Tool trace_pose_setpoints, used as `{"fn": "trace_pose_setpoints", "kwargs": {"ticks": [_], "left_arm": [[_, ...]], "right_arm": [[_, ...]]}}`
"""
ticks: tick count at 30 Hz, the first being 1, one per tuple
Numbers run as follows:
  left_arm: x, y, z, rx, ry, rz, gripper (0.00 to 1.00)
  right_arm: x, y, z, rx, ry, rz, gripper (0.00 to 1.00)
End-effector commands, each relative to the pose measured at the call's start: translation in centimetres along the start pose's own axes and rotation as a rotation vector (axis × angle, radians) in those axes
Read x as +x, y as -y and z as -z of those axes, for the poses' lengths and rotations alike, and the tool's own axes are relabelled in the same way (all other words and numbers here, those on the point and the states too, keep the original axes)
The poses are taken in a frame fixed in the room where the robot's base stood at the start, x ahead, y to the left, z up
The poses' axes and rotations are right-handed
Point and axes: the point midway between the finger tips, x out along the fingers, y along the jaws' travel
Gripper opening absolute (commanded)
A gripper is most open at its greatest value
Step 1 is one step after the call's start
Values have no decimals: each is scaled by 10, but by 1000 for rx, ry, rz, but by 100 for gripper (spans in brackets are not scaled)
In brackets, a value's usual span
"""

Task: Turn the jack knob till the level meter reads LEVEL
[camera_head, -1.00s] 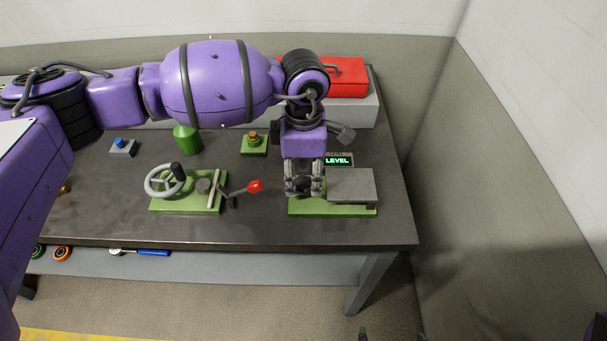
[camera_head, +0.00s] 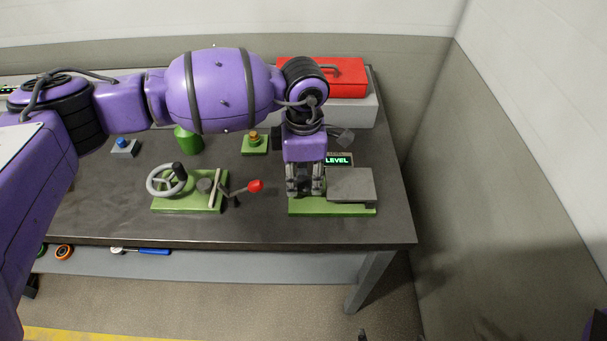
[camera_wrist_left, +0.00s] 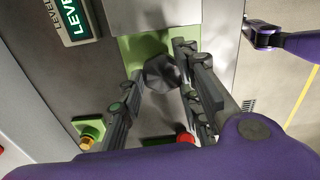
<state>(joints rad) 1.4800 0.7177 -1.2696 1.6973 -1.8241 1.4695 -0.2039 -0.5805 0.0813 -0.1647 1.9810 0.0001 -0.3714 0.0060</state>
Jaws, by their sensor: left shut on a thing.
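The level meter (camera_head: 338,160) shows a lit green LEVEL at the back of the jack stand; part of it shows in the left wrist view (camera_wrist_left: 70,18). The stand has a green base (camera_head: 330,209) and a grey plate (camera_head: 350,184). The dark, faceted jack knob (camera_wrist_left: 161,73) is at the plate's left, mostly hidden by my gripper in the head view. My left gripper (camera_head: 304,190) points down over it and is shut on it, a finger on each side. My right gripper (camera_wrist_left: 262,33) shows in the left wrist view, away from the stand; its jaws are unclear.
Left of the stand is a green fixture (camera_head: 190,206) with a grey handwheel (camera_head: 166,181) and a red-tipped lever (camera_head: 254,186). The table front right is clear.

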Motion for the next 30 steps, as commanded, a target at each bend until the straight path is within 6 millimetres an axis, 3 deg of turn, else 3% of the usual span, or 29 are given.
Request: {"fn": "trace_pose_setpoints", "kwargs": {"ticks": [3, 4, 6, 15, 19, 30], "left_arm": [[-2, -5, 0, -4, 2, -12, 5], [-2, -5, 0, -4, 2, -12, 35], [-2, -5, 0, -4, 2, -12, 44], [-2, -3, 0, -2, 2, -7, 45], [-11, -4, 0, -2, 3, -9, 45], [-85, -4, 0, -2, 3, -11, 45]], "right_arm": [[0, 0, -3, -3, 6, 1, 100], [0, 0, -4, -3, 7, 1, 100], [0, 0, -5, -4, 10, 1, 100], [0, 1, -6, -1, 10, 2, 100], [0, 1, -5, 0, 9, 2, 100], [0, 0, -5, 0, 9, 1, 100]]}}
